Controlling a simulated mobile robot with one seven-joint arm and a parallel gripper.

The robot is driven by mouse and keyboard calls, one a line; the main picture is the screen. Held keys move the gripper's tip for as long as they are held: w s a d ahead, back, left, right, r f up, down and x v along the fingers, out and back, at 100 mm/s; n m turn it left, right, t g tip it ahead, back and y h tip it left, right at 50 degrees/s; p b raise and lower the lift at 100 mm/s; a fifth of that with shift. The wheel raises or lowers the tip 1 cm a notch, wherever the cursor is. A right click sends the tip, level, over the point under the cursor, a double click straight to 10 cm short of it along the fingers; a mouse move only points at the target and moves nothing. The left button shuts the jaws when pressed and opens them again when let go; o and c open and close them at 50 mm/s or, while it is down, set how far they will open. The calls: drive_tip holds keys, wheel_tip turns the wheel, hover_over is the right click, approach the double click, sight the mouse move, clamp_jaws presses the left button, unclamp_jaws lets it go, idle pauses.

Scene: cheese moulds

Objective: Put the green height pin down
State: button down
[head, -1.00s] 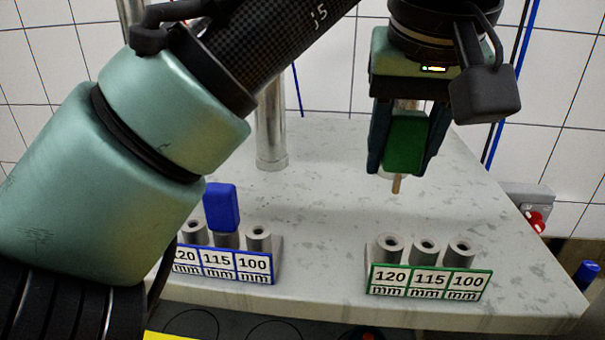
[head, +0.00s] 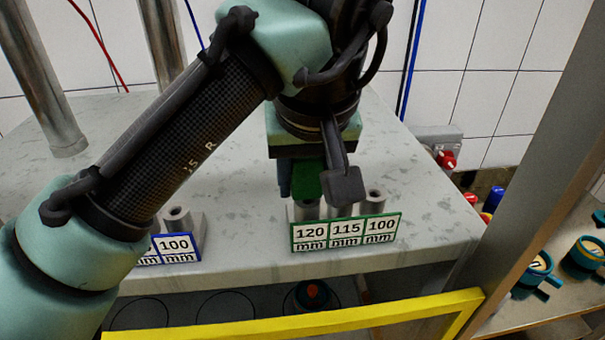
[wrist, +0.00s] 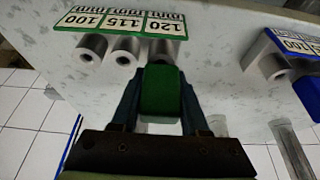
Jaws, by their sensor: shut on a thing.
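My gripper (head: 303,190) is shut on the green height pin (head: 309,184), which is upright with its green block between the fingers. They are at the 120 mm place of the green-edged holder (head: 345,233), at its left end in the head view. In the wrist view, the green pin (wrist: 161,92) covers the 120 mm socket, while the 115 mm socket (wrist: 125,50) and 100 mm socket (wrist: 91,47) show empty beside it. The pin's lower end is hidden, so I cannot tell how deep it sits.
The blue-edged holder (head: 178,249) stands to the left, partly behind my arm. Its blue pin (wrist: 308,92) shows at the wrist view's right edge. A yellow rail (head: 300,324) runs along the front. The worktop right of the green holder (head: 437,215) is clear.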

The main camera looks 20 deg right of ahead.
drive_tip(key=shift+d+f, duration=0.1)
drive_tip(key=shift+f, duration=0.25)
drive_tip(key=c, duration=0.7)
unclamp_jaws()
drive_tip(key=shift+r, duration=0.5)
drive_tip(key=b+v, duration=0.1)
drive_tip(key=v, duration=1.1)
